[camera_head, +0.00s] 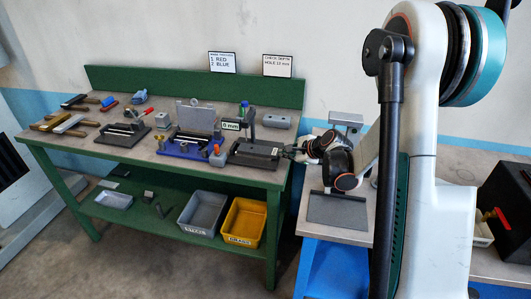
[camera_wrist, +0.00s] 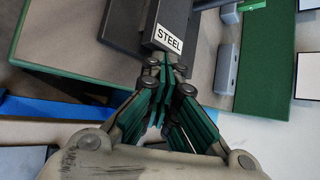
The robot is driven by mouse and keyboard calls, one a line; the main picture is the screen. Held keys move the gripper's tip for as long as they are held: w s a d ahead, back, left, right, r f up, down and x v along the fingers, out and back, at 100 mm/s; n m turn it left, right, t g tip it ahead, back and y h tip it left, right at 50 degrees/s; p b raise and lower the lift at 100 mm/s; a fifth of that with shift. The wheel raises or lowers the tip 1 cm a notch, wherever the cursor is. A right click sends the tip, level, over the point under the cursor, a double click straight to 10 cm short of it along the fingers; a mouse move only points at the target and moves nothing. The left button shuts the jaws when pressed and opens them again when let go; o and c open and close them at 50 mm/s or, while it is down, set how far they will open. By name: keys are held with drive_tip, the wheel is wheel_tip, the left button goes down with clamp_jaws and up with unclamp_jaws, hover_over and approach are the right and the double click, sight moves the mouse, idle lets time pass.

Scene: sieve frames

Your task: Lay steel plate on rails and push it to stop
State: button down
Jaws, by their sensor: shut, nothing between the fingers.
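The steel plate (camera_wrist: 178,12) is a dark grey block with a white STEEL label on its end face, at the top of the wrist view. It appears to lie on the dark fixture with the rails (camera_wrist: 122,22); the rails themselves are mostly hidden. In the head view this dark fixture (camera_head: 240,158) sits at the right end of the green bench. My gripper (camera_wrist: 170,65) is shut and empty, its fingertips right at the labelled end of the plate. I cannot tell whether they touch it. In the head view my gripper (camera_head: 287,152) is at the fixture's right end.
A blue fixture (camera_head: 190,150) and another dark fixture (camera_head: 122,134) stand further left on the bench (camera_head: 160,165). A 6 mm sign (camera_head: 230,126) stands behind the dark fixture, and a grey box (camera_head: 277,121) is at the back right. Bins (camera_head: 243,222) sit on the lower shelf.

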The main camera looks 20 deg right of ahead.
drive_tip(key=shift+w+a, duration=0.55)
drive_tip(key=shift+a, duration=0.35)
idle(0.3)
drive_tip(key=shift+d, duration=0.15)
drive_tip(key=shift+s+d+b, duration=0.35)
drive_tip(key=shift+s+d, duration=0.45)
drive_tip(key=shift+d, duration=0.3)
